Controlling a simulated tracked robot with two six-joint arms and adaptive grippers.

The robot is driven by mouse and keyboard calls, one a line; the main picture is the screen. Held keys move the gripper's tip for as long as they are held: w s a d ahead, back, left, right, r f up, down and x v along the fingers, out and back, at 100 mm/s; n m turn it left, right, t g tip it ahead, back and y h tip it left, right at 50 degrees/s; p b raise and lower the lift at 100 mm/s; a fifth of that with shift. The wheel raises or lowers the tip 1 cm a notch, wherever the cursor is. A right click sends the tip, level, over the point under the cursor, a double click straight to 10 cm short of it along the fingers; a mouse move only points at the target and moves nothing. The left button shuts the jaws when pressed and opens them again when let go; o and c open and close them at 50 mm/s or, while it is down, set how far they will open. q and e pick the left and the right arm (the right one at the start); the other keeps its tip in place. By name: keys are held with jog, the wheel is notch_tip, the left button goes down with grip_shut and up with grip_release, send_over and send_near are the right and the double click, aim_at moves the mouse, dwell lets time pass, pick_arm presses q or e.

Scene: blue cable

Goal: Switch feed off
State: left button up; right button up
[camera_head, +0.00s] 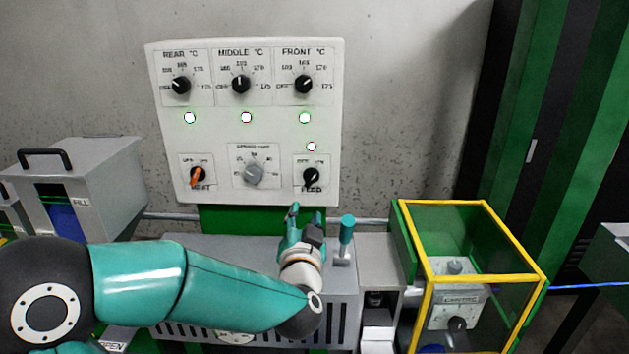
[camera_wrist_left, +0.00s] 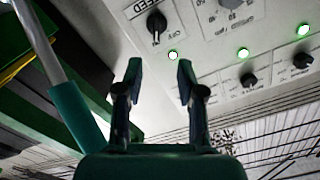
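The black FEED knob (camera_head: 312,176) sits at the lower right of the white control panel (camera_head: 160,135). A lit white light (camera_head: 312,147) with a green edge is just above it. The knob's exact setting is too small to read. My left gripper (camera_head: 305,222) is below the panel, fingers pointing up, open and empty. In the left wrist view its fingertips (camera_wrist_left: 158,75) are apart, and the panel appears upside down. There a black knob (camera_wrist_left: 156,22), apparently FEED, is beyond the fingertips, with a lit green light (camera_wrist_left: 172,55) beside it. My right gripper is not in view.
A teal-handled lever (camera_head: 347,230) stands close to the right of my left gripper. A yellow-framed guard box (camera_head: 485,204) is farther right. A grey hopper (camera_head: 110,160) is at left. The orange HEAT knob (camera_head: 197,176) and grey dial (camera_head: 253,174) share the panel's lower row.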

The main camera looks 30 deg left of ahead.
aim_at(311, 182)
pick_arm(q)
jog(key=p+x, duration=0.1)
jog(key=x, duration=0.4)
jog(key=p+x, duration=0.1)
jog(key=x, duration=0.4)
jog(key=p+x, duration=0.1)
jog(key=x, duration=0.4)
jog(key=shift+w+d+f+p, duration=0.1)
jog(key=shift+w+d+p, duration=0.05)
jog(key=shift+d+p, duration=0.15)
grip_shut()
